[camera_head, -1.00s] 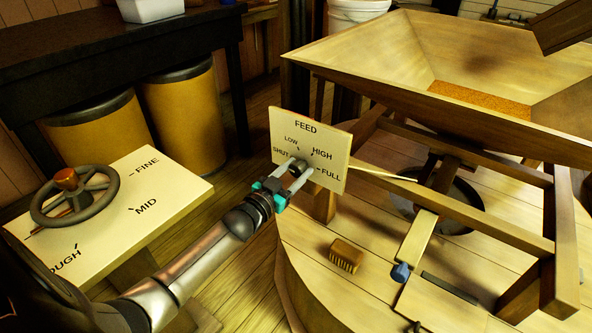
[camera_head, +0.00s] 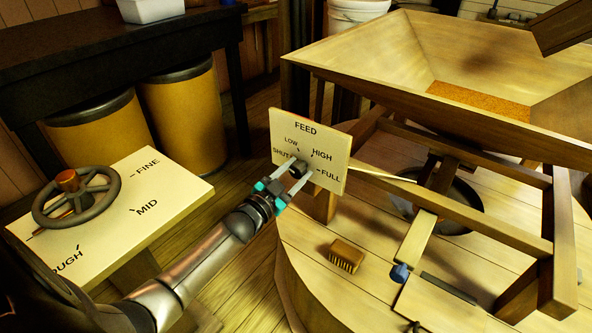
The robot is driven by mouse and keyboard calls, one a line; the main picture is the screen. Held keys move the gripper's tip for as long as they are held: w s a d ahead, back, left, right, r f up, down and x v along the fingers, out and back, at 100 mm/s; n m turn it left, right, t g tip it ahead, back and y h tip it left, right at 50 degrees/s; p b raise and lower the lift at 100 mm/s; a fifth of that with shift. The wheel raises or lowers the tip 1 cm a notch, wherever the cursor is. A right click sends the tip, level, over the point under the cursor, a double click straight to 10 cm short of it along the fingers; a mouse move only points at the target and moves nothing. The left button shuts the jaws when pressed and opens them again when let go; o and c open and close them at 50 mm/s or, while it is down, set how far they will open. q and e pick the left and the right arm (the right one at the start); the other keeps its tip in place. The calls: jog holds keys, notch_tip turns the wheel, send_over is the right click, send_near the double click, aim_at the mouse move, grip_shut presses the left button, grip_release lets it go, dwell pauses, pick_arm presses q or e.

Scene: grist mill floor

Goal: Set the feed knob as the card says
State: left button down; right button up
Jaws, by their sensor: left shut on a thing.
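The feed panel (camera_head: 333,140) is a cream board marked FEED, with SHUT, LOW, HIGH and FULL around a small dark knob (camera_head: 298,169). It stands at the front of the wooden hopper frame. My left gripper (camera_head: 294,172) reaches up from the lower left, with its fingers shut on the knob. The fingers partly cover the knob, and I cannot tell which mark its pointer faces. No instruction card can be made out in this view. My right gripper is not in view.
A handwheel (camera_head: 75,195) stands on a board (camera_head: 172,190) marked FINE and MID at left. The hopper (camera_head: 395,62) holds grain. A brush (camera_head: 346,255) lies on the round wooden cover (camera_head: 310,270). Two barrels (camera_head: 185,115) stand under a dark table.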

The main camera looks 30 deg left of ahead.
pick_arm(q)
jog(key=m, duration=0.2)
jog(key=shift+r+m, duration=0.1)
jog(key=shift+m, duration=3.2)
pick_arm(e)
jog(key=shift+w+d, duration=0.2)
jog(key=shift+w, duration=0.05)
pick_arm(q)
jog(key=shift+r+m, duration=0.1)
jog(key=shift+m, duration=0.3)
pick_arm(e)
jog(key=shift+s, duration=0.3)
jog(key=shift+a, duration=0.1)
